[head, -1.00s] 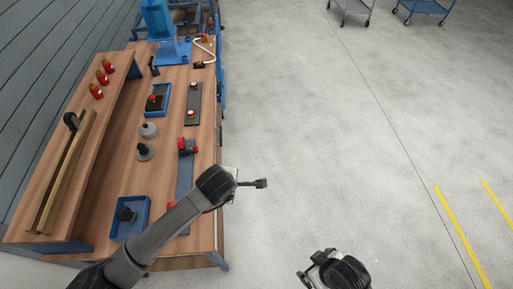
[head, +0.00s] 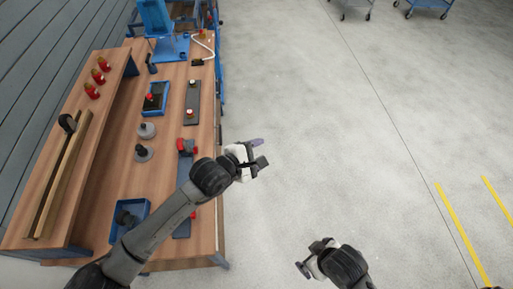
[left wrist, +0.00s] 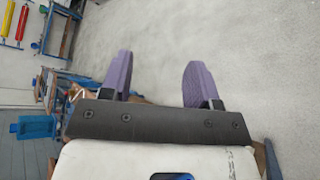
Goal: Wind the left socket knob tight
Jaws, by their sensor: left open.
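I cannot tell for sure which part is the left socket knob. A long grey-blue rail (head: 183,175) on the bench carries a red clamp-like part (head: 187,146) at its far end; my left arm crosses its near part. Two grey round bases with dark stems, one farther (head: 147,130) and one nearer (head: 142,153), stand left of it. My left gripper (head: 261,152) is open and empty, over the floor just right of the bench edge. Its purple-padded fingers stand apart in the left wrist view (left wrist: 158,78). My right gripper (head: 313,259) is over the floor, its jaws unclear.
The wooden bench (head: 115,165) has a raised shelf with red bottles (head: 98,77) and long bars (head: 62,175). A blue tray (head: 116,231) is partly behind my left arm. A dark strip (head: 192,98) and a blue tray (head: 155,108) lie farther back.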

